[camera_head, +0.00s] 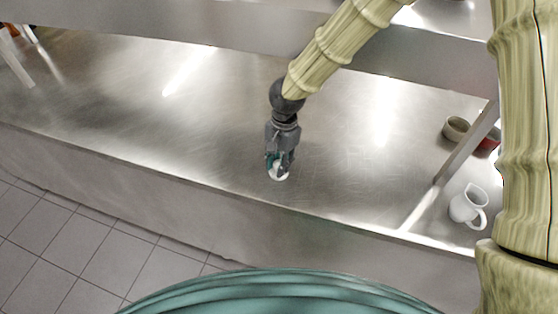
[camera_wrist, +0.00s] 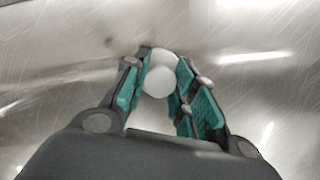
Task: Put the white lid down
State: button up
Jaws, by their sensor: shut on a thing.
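The white lid shows between my gripper's fingers in the wrist view (camera_wrist: 160,80) as a round white shape with a knob-like front part. In the head view the white lid (camera_head: 279,176) is a small pale spot at the fingertips, low over or touching the steel counter (camera_head: 220,130); I cannot tell which. My gripper (camera_head: 279,166) points down near the counter's front edge. In the wrist view its teal-padded fingers (camera_wrist: 162,84) are shut on the lid, one on each side. The fingers hide part of the lid.
A white jug (camera_head: 467,206) stands at the right, beyond a slanting metal post (camera_head: 468,142). A grey-brown cup (camera_head: 456,129) and a red thing (camera_head: 489,142) stand behind it. A raised steel shelf (camera_head: 230,38) runs along the back. The counter around my gripper is clear.

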jog(key=shift+f, duration=0.2)
jog(key=o, duration=0.7)
jog(key=shift+o, duration=0.2)
